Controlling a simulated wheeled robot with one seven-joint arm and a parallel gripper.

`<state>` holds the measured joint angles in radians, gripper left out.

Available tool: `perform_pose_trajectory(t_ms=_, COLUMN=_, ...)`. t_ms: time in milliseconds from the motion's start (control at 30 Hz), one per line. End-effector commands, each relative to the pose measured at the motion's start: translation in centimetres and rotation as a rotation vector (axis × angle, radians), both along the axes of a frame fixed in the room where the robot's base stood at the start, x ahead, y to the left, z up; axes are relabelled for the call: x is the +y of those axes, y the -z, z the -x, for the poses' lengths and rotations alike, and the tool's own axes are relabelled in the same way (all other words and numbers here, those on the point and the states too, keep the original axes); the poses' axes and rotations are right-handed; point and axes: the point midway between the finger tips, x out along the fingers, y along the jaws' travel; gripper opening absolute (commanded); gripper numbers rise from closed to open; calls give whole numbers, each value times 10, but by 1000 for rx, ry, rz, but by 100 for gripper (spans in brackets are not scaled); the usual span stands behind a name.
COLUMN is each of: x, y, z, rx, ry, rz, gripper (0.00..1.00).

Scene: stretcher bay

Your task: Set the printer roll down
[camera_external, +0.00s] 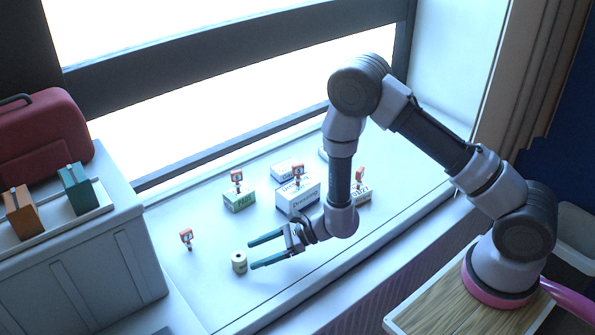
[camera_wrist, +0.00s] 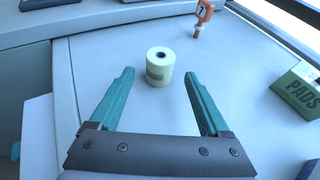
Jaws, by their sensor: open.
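The printer roll (camera_external: 239,262) is a small cream cylinder with a dark core hole and printed side. It stands upright on the pale sill surface (camera_external: 205,275). In the wrist view the roll (camera_wrist: 160,66) stands just beyond and between the teal fingertips. My gripper (camera_external: 250,254) is open and empty, its teal fingers pointing left toward the roll. In the wrist view my gripper (camera_wrist: 159,76) has a wide gap between its fingers, and neither finger appears to touch the roll.
A red case (camera_external: 42,136) sits on the cabinet at left. The sill around the roll is clear.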

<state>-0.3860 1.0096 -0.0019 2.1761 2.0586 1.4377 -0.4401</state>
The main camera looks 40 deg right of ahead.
Motion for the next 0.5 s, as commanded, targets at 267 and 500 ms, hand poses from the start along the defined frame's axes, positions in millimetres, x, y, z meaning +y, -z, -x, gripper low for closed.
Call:
perform_pose_trajectory(t_ms=267, x=-39, y=-18, z=21, rx=1, ry=1, rz=1, gripper=80)
perform_pose_trajectory(t_ms=500, x=-48, y=-23, z=26, rx=-1, ry=0, rz=0, gripper=80)
